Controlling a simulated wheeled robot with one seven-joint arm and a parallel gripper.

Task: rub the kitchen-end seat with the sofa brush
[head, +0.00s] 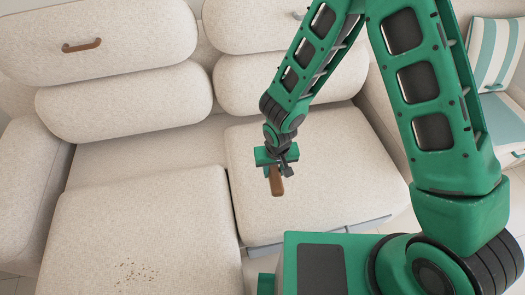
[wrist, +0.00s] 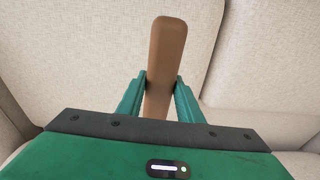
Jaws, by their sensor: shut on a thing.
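My gripper (head: 274,168) is shut on a brown bar, the handle of the sofa brush (head: 277,184), above the right-hand seat (head: 335,150) of a cream sofa. In the wrist view the brush handle (wrist: 163,50) stands out between the two green fingers of my gripper (wrist: 161,85). The bristles cannot be made out. The left-hand seat (head: 150,215) carries a patch of brown crumbs (head: 136,275) near the bottom of the head view. The frames do not show which seat is at the kitchen end.
Plump back cushions (head: 125,100) stand behind the seats. A brown pull (head: 82,46) is fixed to the upper left cushion. The sofa's left arm (head: 32,185) bounds that side. A striped cushion (head: 494,52) lies at the right. The left-hand seat is otherwise clear.

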